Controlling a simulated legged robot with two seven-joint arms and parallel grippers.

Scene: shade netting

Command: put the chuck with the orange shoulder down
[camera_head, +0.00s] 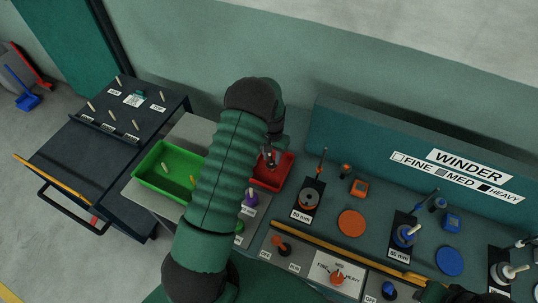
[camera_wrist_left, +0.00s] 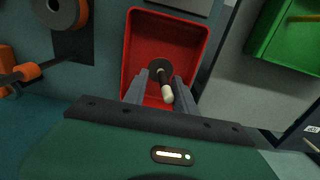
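My left gripper (camera_wrist_left: 161,88) is open, its two fingers either side of a chuck (camera_wrist_left: 166,92) with a dark round disc, a dark stem and a cream tip. The fingers look apart from the stem. The chuck is over or in the red tray (camera_wrist_left: 198,50); I cannot tell whether it touches the floor. No orange shoulder can be made out on it. In the head view my left arm reaches across to the red tray (camera_head: 284,174), and the gripper is mostly hidden behind the arm.
The green tray (camera_head: 150,163) with pale-tipped pieces is left of my arm. A purple-collared piece (camera_head: 250,198) stands in front of the red tray. The winder bench at right holds a post on a black plate (camera_head: 309,199), an orange disc (camera_head: 351,223) and blue parts (camera_head: 450,261). A dark cart (camera_head: 100,150) stands left.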

